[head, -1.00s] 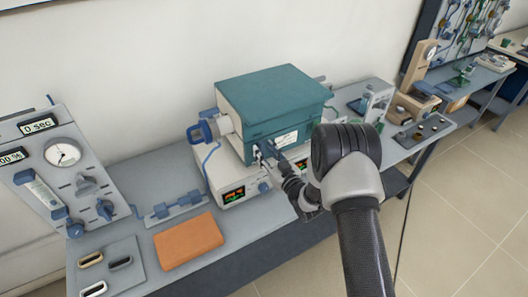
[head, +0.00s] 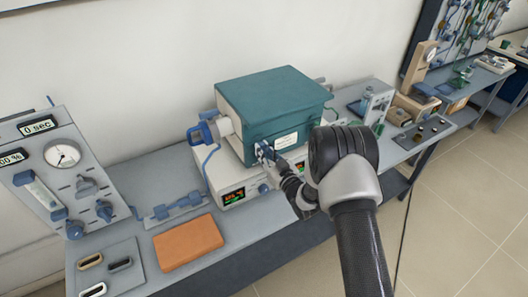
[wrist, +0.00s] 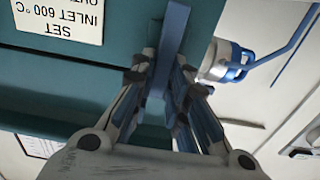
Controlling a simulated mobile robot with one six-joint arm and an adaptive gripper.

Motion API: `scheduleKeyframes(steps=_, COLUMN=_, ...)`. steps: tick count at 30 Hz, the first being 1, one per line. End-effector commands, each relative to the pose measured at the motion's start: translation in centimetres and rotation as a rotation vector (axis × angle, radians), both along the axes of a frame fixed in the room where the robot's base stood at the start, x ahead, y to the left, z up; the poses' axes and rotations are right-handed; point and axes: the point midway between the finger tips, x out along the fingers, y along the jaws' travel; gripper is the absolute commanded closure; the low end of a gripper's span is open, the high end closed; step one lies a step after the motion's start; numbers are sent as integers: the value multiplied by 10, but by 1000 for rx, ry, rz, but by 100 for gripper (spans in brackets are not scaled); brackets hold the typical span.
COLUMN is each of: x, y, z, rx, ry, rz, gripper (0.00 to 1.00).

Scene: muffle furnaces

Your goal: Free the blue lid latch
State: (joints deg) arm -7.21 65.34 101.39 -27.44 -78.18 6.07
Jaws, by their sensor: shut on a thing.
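The muffle furnace (head: 275,95) is a teal and cream box on the bench. Its blue latch (wrist: 174,32) is a narrow bar running down the teal front in the wrist view. My gripper (wrist: 165,95) is shut on the lower part of this bar. In the head view my gripper (head: 268,153) is at the furnace's front face, left of the white label (head: 286,140). The fingers and my arm partly hide the latch there. I cannot tell whether the latch is still engaged.
A blue-capped port (head: 206,131) sticks out of the furnace's left side. A control unit (head: 238,190) with lit displays is under it. An orange block (head: 188,241) lies on the bench to the left. A gauge panel (head: 62,165) stands at the far left.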

Motion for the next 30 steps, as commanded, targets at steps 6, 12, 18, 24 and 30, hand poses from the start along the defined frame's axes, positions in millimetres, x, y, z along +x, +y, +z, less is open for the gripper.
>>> scheduleKeyframes(steps=6, x=0, y=0, z=0, rx=2, ry=1, rz=0, gripper=100)
scheduleKeyframes(steps=12, x=1, y=-1, z=-1, rx=35, ry=24, rz=0, gripper=100)
scheduleKeyframes(steps=18, x=2, y=-3, z=-2, rx=127, ry=85, rz=0, gripper=100)
scheduleKeyframes(steps=24, x=5, y=-6, z=-4, rx=269, ry=183, rz=1, gripper=100)
scheduleKeyframes(steps=30, x=7, y=-10, z=-5, rx=429, ry=288, rz=1, gripper=100)
